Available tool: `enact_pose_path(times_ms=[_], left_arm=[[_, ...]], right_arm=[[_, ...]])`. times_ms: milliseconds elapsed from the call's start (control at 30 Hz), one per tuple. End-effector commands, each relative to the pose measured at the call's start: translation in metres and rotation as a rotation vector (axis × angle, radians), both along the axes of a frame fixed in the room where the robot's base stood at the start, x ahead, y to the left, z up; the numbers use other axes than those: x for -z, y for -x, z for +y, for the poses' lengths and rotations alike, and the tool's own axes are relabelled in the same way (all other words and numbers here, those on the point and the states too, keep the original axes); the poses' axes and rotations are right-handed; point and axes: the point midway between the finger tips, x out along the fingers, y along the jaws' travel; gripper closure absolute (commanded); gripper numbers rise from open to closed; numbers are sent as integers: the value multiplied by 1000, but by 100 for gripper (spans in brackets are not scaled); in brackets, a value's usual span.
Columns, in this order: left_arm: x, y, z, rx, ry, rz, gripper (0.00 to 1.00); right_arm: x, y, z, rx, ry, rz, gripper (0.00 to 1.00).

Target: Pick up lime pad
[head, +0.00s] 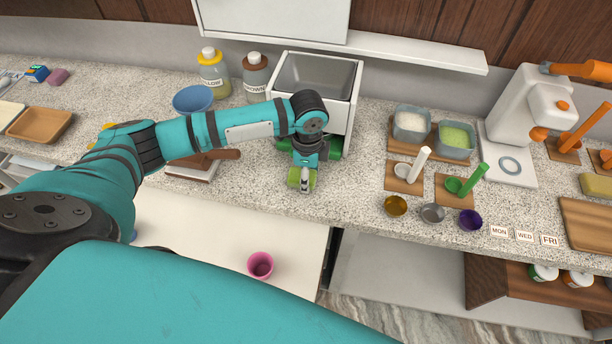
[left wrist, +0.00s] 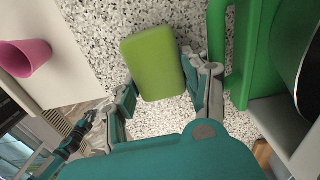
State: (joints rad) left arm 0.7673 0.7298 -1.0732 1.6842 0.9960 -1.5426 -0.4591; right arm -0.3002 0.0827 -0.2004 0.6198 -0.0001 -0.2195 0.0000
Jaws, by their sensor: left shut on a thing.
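The lime pad (left wrist: 153,62) is a rounded yellow-green block. It shows between the two fingers of my left gripper (left wrist: 158,78) in the left wrist view, with speckled counter behind it. In the head view my left gripper (head: 303,184) points down over the front part of the counter, and the lime pad (head: 311,181) shows in part around its fingers. The left gripper is shut on the pad. I cannot tell whether the pad touches the counter.
A white box with a grey bin (head: 318,78) stands behind the gripper, with a green handle (left wrist: 234,60) close by. A pink cup (head: 260,265) is on the lower white surface. Small bowls (head: 396,206) and wooden boards (head: 405,188) lie to the right. The counter's front edge is near.

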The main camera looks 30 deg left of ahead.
Motion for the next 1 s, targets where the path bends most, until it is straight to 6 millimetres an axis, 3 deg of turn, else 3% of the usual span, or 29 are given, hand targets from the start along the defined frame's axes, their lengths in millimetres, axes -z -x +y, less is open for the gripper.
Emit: enact_pose_path(times_ms=[267, 700, 1000], left_arm=[[-40, -2, 0, 1, 1, -7, 75], [-140, -1, 0, 0, 2, -5, 75], [-173, 0, 0, 0, 1, -1, 75]], right_arm=[[10, -1, 1, 1, -1, -1, 100], [26, -1, 5, 3, -6, -1, 100], [30, -1, 4, 3, -6, -1, 100]])
